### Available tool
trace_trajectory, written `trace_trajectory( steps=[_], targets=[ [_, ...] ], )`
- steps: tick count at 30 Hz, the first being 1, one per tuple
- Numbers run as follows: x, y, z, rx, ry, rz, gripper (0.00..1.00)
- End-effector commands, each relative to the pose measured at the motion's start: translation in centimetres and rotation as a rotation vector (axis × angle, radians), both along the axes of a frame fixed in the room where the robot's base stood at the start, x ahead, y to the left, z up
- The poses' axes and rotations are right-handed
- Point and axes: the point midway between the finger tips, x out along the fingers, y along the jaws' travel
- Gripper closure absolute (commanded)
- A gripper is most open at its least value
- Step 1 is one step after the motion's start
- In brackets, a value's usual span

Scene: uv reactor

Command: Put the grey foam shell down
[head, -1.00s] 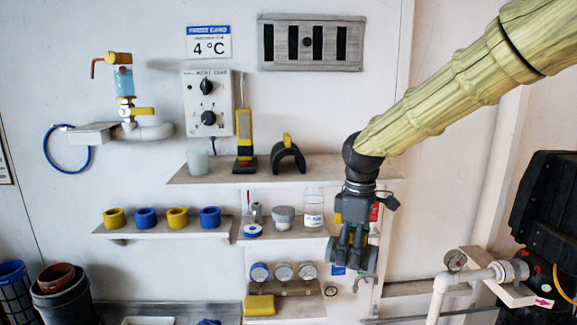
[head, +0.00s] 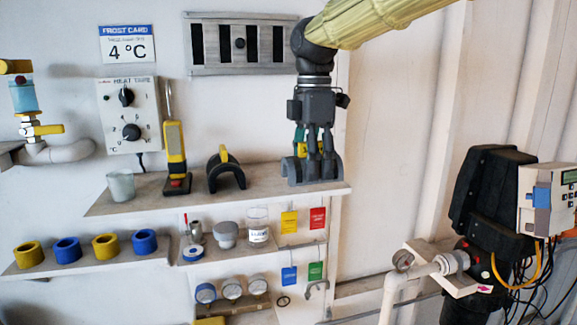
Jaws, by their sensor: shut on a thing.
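The grey foam shell (head: 292,172) is a short arched half-pipe piece in the head view. It is at the right end of the upper shelf (head: 263,198), its lower edges at or just above the shelf top; I cannot tell whether it touches. My gripper (head: 318,160) points straight down and is shut on the shell's top. The fingers hide part of the shell's middle.
A black shell with a yellow grip (head: 226,168) stands left of the grey one, with a gap between. A yellow-black tool (head: 175,155) and a cup (head: 121,185) stand further left. Coloured tags (head: 289,221) hang below the shelf.

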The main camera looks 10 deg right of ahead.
Motion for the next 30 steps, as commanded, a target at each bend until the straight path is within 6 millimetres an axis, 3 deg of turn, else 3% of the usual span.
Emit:
trace_trajectory(
  steps=[11,30],
  targets=[
    [1.8,-0.5,0.0,-0.003,-0.012,-0.002,0.58],
    [12.0,-3.5,-0.6,0.0,-0.009,0.0,0.58]
  ],
)
